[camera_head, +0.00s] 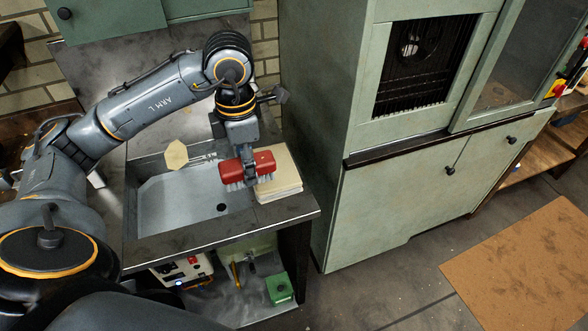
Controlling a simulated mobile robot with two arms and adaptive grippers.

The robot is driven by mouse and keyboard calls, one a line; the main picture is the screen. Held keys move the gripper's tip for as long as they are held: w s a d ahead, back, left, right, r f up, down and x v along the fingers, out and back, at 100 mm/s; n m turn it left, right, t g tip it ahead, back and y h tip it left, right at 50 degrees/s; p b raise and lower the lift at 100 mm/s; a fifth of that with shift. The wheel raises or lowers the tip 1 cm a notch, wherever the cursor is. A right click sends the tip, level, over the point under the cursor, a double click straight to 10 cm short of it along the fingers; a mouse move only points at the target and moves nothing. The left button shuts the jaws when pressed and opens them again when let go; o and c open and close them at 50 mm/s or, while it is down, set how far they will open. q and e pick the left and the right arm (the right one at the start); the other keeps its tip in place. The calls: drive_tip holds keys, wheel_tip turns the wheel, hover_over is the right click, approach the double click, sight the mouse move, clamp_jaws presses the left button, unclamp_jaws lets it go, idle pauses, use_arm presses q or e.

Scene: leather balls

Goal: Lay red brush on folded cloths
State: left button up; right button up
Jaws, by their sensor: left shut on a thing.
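The red brush (262,164) has a red body with pale bristles pointing down. My left gripper (248,174) points down and is shut on the brush near its middle. The folded cloths (284,186) are a cream stack on the counter to the right of the sink basin. The brush's right end is in front of or over the left part of the stack, and its left end is over the basin side. I cannot tell whether the bristles touch the cloths. My right gripper is not in view.
The metal sink basin (180,205) is left of the cloths, with a yellowish paddle-shaped thing (176,155) at its back. A tall green cabinet (400,195) stands close on the right. Below the counter are a green box (279,288) and a white device (182,270).

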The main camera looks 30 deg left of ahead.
use_arm(q)
drive_tip(key=w+f+p, duration=0.1)
drive_tip(key=w+f, duration=0.1)
drive_tip(key=w, duration=0.1)
drive_tip(key=w+a+f+p, duration=0.1)
drive_tip(key=w+f+p, duration=0.1)
drive_tip(key=w+f, duration=0.1)
drive_tip(key=w+f+p, duration=0.1)
drive_tip(key=w+f, duration=0.2)
drive_tip(key=w, duration=0.2)
drive_tip(key=shift+w+a, duration=0.25)
drive_tip(key=shift+a, duration=0.15)
drive_tip(key=shift+w+a+f+p, duration=0.15)
drive_tip(key=shift+w+f+p, duration=0.25)
drive_tip(key=shift+f, duration=0.15)
wheel_tip(320, 180, down, 3)
drive_tip(key=shift+w+p, duration=0.1)
drive_tip(key=shift+p, duration=0.95)
drive_tip(key=shift+f, duration=0.3)
drive_tip(key=o, duration=0.6)
drive_tip(key=shift+f+b, duration=0.1)
drive_tip(key=shift+b, duration=0.2)
drive_tip(key=o, duration=0.4)
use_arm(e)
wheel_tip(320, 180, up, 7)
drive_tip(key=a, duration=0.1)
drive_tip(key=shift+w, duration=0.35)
